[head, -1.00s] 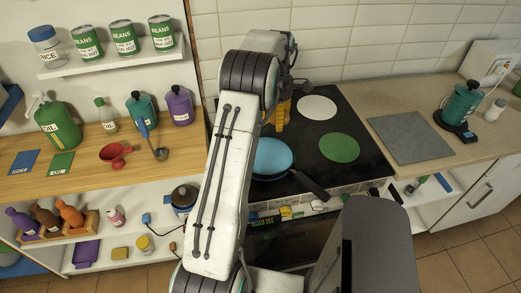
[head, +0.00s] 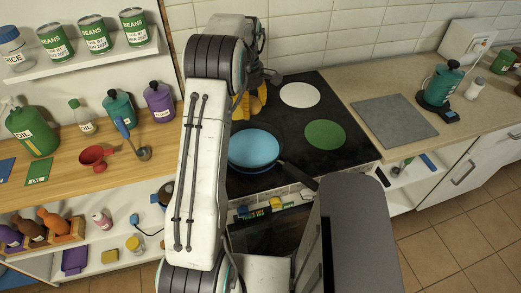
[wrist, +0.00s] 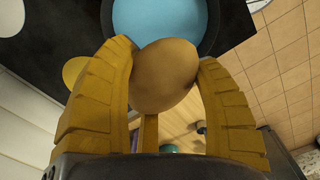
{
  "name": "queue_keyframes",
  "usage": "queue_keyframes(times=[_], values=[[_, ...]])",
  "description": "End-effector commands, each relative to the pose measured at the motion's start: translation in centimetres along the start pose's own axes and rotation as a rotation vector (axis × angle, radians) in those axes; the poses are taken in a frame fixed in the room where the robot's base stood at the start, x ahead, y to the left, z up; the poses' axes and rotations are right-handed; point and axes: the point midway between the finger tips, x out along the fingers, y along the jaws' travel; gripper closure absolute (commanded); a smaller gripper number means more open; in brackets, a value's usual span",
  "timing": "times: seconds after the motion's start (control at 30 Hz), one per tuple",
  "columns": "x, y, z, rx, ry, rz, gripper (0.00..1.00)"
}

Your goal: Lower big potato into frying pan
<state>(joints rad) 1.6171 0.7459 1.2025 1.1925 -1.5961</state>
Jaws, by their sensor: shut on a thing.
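The big potato (wrist: 166,78) is tan and smooth in the wrist view. My gripper (wrist: 166,56) is shut on it, with a ribbed yellow finger on each side. The frying pan (wrist: 160,18), with a blue inside and dark rim, shows beyond the potato at the top of the wrist view. In the head view the frying pan (head: 254,148) sits on the black cooktop with its handle toward the front right. My gripper (head: 250,101) shows there as yellow fingers behind the pan, partly hidden by my arm. The potato cannot be made out in the head view.
The cooktop (head: 345,155) has a white disc (head: 300,94) and a green disc (head: 325,134) right of the pan. A grey board (head: 394,121) lies on the right counter. Left, a wooden counter holds a red scoop (head: 98,156), a ladle (head: 143,153) and several bottles.

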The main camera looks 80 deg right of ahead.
Motion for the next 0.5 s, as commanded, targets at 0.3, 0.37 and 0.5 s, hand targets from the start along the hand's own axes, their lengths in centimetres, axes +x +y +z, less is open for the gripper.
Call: queue_keyframes(times=[0.3, 0.37, 0.5], values=[[0.3, -0.1, 0.0, 0.097, 0.0, -0.001, 0.78], [0.7, -0.1, 0.0, 0.101, 0.0, -0.003, 0.78], [2.2, -0.1, 0.0, 0.104, 0.0, -0.004, 0.78]])
